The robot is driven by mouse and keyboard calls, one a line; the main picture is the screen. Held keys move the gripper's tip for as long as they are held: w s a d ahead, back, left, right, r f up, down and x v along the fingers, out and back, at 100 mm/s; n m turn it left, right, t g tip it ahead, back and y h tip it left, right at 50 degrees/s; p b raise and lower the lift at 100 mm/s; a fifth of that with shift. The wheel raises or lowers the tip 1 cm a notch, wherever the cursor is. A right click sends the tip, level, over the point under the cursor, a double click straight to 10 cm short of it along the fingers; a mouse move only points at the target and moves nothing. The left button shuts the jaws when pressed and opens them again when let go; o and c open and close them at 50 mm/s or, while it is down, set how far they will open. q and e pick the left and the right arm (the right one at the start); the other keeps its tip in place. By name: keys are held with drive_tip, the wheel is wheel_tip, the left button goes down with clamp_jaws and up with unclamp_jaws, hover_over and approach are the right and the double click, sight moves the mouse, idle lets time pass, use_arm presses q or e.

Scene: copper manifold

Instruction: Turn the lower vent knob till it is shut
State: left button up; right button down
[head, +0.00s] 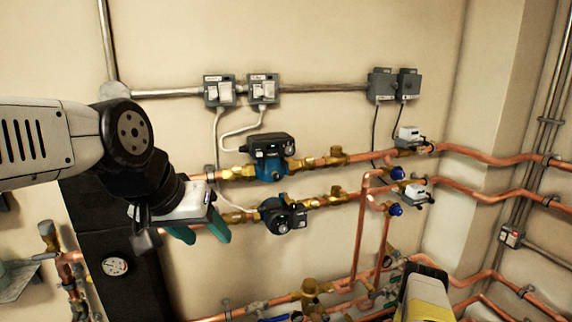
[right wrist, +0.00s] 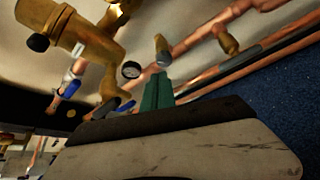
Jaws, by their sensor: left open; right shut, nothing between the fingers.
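Two blue knobs sit on the copper branch pipes right of centre in the head view, an upper one (head: 397,172) and a lower one (head: 395,209). I take the lower as the lower vent knob; how far it is turned cannot be told. My left gripper (head: 203,233) is open and empty, in front of the wall left of the lower pump, well apart from both knobs. My right gripper (right wrist: 157,92) shows in the right wrist view with its green fingers together and nothing between them. Neither blue knob can be made out for certain in that view.
Two pumps, upper (head: 270,156) and lower (head: 284,216), sit on the copper pipes. A pressure gauge (head: 115,266) is at lower left. Brass fittings (right wrist: 68,32) and pipes crowd around my right gripper.

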sight(326, 318)
drive_tip(key=w+a, duration=0.2)
drive_tip(key=w, duration=0.4)
drive_tip(key=shift+w+a, duration=0.25)
drive_tip(key=shift+f, duration=0.15)
idle(0.8)
drive_tip(key=shift+d+f, duration=0.25)
drive_tip(key=shift+d, duration=0.15)
drive_tip(key=shift+w+d+f, duration=0.15)
drive_tip(key=shift+d+f, duration=0.2)
drive_tip(key=shift+f, duration=0.05)
idle(0.4)
drive_tip(key=shift+d, duration=0.1)
